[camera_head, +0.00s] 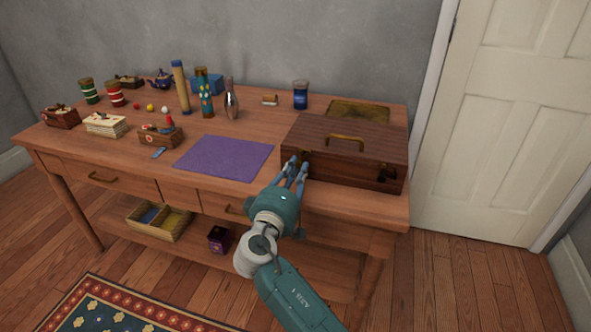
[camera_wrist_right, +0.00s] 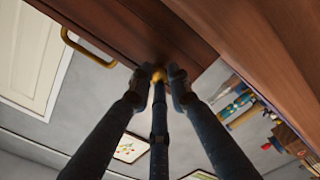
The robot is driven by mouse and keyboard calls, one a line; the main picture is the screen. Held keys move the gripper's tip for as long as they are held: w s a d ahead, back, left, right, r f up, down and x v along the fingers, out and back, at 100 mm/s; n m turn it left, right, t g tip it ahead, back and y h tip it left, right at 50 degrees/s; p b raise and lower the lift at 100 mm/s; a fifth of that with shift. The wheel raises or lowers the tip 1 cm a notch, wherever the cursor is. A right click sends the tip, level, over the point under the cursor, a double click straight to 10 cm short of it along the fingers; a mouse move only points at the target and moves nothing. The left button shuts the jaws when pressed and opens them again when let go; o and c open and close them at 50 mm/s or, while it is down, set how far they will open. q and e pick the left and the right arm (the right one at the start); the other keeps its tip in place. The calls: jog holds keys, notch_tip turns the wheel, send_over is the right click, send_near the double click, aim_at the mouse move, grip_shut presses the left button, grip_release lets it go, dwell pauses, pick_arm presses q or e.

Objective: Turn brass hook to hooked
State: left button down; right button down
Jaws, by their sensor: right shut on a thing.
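The dark wooden case (camera_head: 345,138) with a brass handle on its lid stands at the right end of the table, lid down. My right gripper (camera_head: 297,162) is at the left part of its front face. In the right wrist view, the brass hook (camera_wrist_right: 159,74) shows as a small gold piece between the fingertips (camera_wrist_right: 160,84), which are shut on it. The fingers hide most of the hook, so I cannot tell its angle. A second dark fitting (camera_head: 383,174) is on the right of the case front. My left gripper is out of view.
A purple mat (camera_head: 224,157) lies left of the case on the wooden table (camera_head: 190,202). Bottles, jars and small boxes stand behind and left of it. A dark blue jar (camera_head: 300,95) and a woven tray (camera_head: 358,111) are behind the case. A white door (camera_head: 500,120) is to the right.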

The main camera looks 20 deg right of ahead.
jog(key=c, duration=1.8)
grip_release()
jog(key=shift+s+d+f, duration=0.1)
jog(key=shift+f, duration=0.15)
jog(key=shift+o, duration=0.8)
jog(key=shift+r, duration=0.1)
jog(key=shift+s+a, duration=0.25)
jog(key=shift+a, duration=0.05)
jog(key=v, duration=0.6)
jog(key=shift+s, duration=0.3)
jog(key=shift+a, duration=0.15)
